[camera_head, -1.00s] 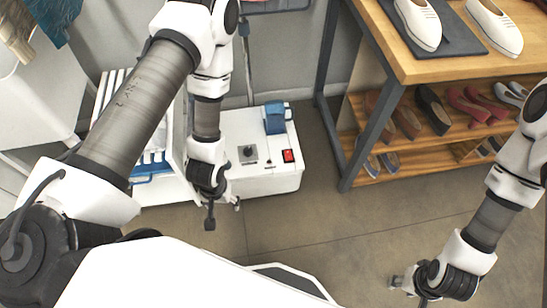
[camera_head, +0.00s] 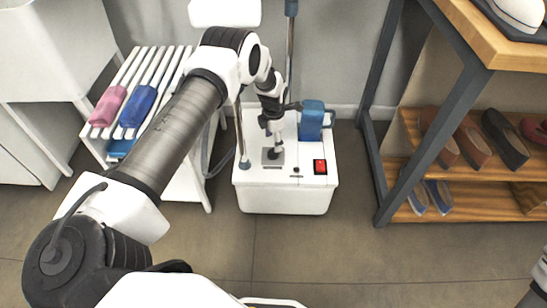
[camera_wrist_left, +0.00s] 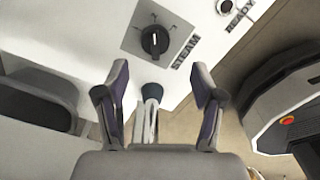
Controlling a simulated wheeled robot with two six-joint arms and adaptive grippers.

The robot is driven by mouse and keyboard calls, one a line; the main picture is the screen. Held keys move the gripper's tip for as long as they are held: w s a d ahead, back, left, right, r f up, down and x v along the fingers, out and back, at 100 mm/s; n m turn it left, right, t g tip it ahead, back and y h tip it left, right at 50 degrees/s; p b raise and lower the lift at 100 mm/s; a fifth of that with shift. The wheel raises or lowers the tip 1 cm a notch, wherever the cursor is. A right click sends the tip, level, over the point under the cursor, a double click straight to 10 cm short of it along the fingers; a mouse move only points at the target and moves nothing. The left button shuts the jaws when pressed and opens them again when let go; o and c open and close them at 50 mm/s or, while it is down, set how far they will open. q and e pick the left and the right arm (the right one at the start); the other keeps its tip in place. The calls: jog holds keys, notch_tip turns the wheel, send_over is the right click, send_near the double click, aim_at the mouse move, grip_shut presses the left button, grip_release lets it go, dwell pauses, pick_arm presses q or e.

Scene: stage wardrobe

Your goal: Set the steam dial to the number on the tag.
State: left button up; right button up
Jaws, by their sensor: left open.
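The white steamer (camera_head: 285,198) stands on the floor. Its black steam dial (camera_wrist_left: 155,41) sits on a grey plate marked STEAM in the left wrist view, with a pale mark on the knob; no numbers are readable. My left gripper (camera_head: 276,143) is above the dial plate in the head view and partly hides the dial. In the left wrist view the left gripper (camera_wrist_left: 160,82) has its fingers spread, with the dial beyond the tips and nothing clearly held. I see no tag. Only part of my right arm shows at the lower right edge; its gripper is out of frame.
The steamer carries a red switch (camera_head: 320,166) and a blue tank (camera_head: 312,118) beside the dial, and a READY lamp (camera_wrist_left: 224,7). A white rack (camera_head: 187,172) with pink and blue items stands left. A shoe shelf (camera_head: 400,202) stands right. Floor in front is clear.

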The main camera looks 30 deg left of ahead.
aim_at(273, 150)
pick_arm(q)
jog(key=shift+w+a+n, duration=0.25)
jog(key=shift+n, duration=0.05)
notch_tip(273, 150, down, 7)
jog(key=shift+f+b, duration=0.1)
jog(key=shift+b, duration=1.15)
jog(key=shift+c, duration=0.4)
jog(key=c, duration=1.1)
